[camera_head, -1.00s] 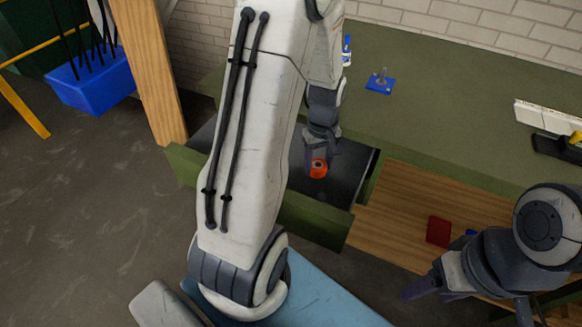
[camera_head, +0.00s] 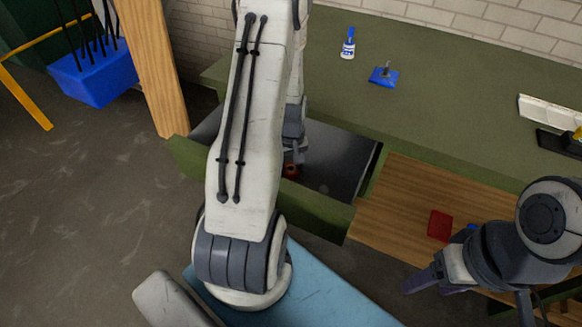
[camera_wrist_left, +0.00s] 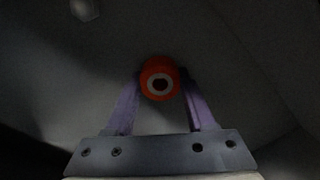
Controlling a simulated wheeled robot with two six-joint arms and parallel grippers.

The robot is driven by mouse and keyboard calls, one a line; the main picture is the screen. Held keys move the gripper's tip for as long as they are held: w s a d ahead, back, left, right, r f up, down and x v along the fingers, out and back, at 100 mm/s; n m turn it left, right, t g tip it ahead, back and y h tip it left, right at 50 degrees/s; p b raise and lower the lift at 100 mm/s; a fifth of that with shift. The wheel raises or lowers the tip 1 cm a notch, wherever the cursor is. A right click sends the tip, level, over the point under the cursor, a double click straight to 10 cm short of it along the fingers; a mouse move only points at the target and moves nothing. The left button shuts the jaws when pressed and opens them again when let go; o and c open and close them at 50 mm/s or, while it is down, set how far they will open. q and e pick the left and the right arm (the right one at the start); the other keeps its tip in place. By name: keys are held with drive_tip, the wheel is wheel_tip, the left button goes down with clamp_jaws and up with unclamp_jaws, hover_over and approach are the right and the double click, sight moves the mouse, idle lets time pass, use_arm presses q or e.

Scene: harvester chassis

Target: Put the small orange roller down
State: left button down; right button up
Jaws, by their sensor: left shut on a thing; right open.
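The small orange roller (camera_head: 291,171) is inside the open drawer (camera_head: 340,160), near its front wall and mostly hidden by my left arm in the head view. The left wrist view shows the roller (camera_wrist_left: 160,78) end-on, with a pale ring and dark hole. My left gripper (camera_head: 294,158) is shut on it and points down into the drawer; its two fingers also show either side of the roller in the left wrist view (camera_wrist_left: 160,92). I cannot tell whether the roller touches the drawer floor. My right gripper (camera_head: 428,283) is open and empty at the lower right.
The drawer's green front wall (camera_head: 315,212) stands close to my left gripper. A small pale object (camera_wrist_left: 84,9) shows at the top of the left wrist view. A red block (camera_head: 440,225) lies on the wooden surface (camera_head: 395,210). A bottle (camera_head: 348,43) and blue part (camera_head: 384,75) stand on the green bench.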

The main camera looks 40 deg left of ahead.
use_arm(q)
drive_tip(key=shift+f, duration=0.15)
drive_tip(key=shift+c, duration=1.2)
unclamp_jaws()
